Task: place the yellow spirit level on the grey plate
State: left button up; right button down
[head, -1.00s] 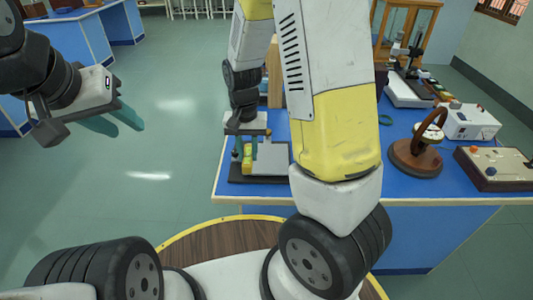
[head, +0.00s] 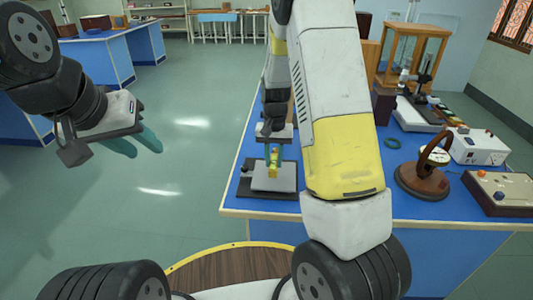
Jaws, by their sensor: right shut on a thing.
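The yellow spirit level (head: 274,169) is small in the head view and partly hidden by the fingers that hold it. My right gripper (head: 274,155) is shut on it, pointing down over the grey plate (head: 287,182). The level lies within the plate's outline, towards its middle. I cannot tell whether it touches the plate. The plate sits on a dark base (head: 245,188) near the front left corner of the blue bench. My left gripper (head: 137,146) is open and empty, above the floor to the left, far from the bench.
The blue bench (head: 400,205) also holds a wooden-based round instrument (head: 422,180), a white box (head: 478,147), a knobbed panel (head: 500,190) and a green ring (head: 392,143). A glass-fronted wooden case (head: 413,55) stands at the back. My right arm hides the bench's middle.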

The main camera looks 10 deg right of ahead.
aim_at(275, 159)
jog(key=shift+w+d, duration=0.3)
jog(key=shift+w, duration=0.2)
jog(key=shift+w+f, duration=0.1)
jog(key=shift+f, duration=1.7)
jog(key=shift+f, duration=0.1)
jog(key=c, duration=1.2)
grip_release()
jog(key=shift+o, duration=0.2)
